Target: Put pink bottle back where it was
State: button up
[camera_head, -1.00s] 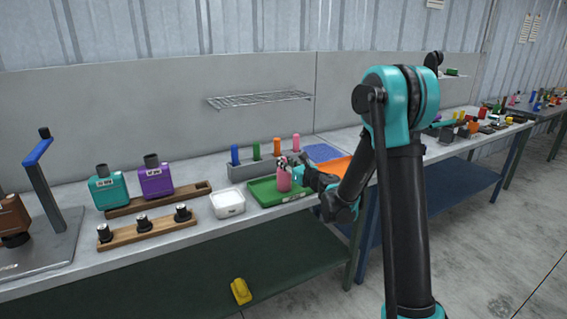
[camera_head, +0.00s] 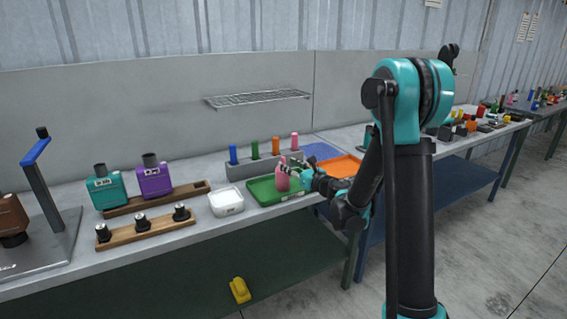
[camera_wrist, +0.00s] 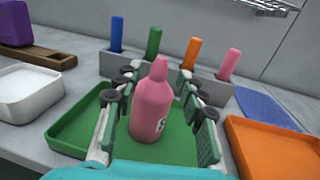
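The pink bottle (camera_wrist: 153,105) stands upright over the green tray (camera_wrist: 75,132), and its base appears to rest on the tray floor. In the head view the bottle (camera_head: 282,178) is near the tray's middle, partly covered by my gripper (camera_head: 291,169). In the wrist view my gripper (camera_wrist: 157,85) has its two fingers apart, one on each side of the bottle. Gaps show between the bottle and the fingers, so it looks open around the bottle. The lower right side of the bottle is close to the right finger.
A grey rack (camera_head: 240,168) with blue, green, orange and pink cylinders stands behind the tray. A white bin (camera_head: 227,203) is left of the tray and an orange tray (camera_head: 340,166) right of it. A wire shelf (camera_head: 257,98) hangs on the wall above.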

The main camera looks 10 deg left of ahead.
jog(key=v, duration=0.7)
jog(key=d+r+m+t+h, duration=0.2)
jog(key=d+r+m+h, duration=0.1)
jog(key=d+m, duration=0.35)
jog(key=d+r+m+t+h, duration=0.3)
jog(key=d+m+h, duration=0.15)
jog(key=m, duration=0.25)
jog(key=s+d+f+m+g+h, duration=0.2)
jog(key=s+d+m+h, duration=0.15)
jog(key=d+m, duration=0.35)
jog(key=s+d+f+m+g+h, duration=0.1)
jog(key=s+d+f+m+h, duration=0.2)
jog(key=d+m, duration=0.45)
jog(key=s+d+f+m+g+h, duration=0.1)
jog(key=s+f+m+g+h, duration=0.1)
jog(key=s+f+m+g, duration=0.5)
jog(key=s+a+f+m+g+y, duration=0.2)
jog(key=s+f+m, duration=0.2)
jog(key=s, duration=0.4)
jog(key=s+a+f+m+g+y, duration=0.1)
jog(key=s+a+f+m+g, duration=0.1)
jog(key=s+f+m, duration=0.3)
jog(key=s+a, duration=0.1)
jog(key=s, duration=0.2)
jog(key=shift+a+m+y, duration=0.25)
jog(key=shift+m+y, duration=0.05)
jog(key=shift+y, duration=0.1)
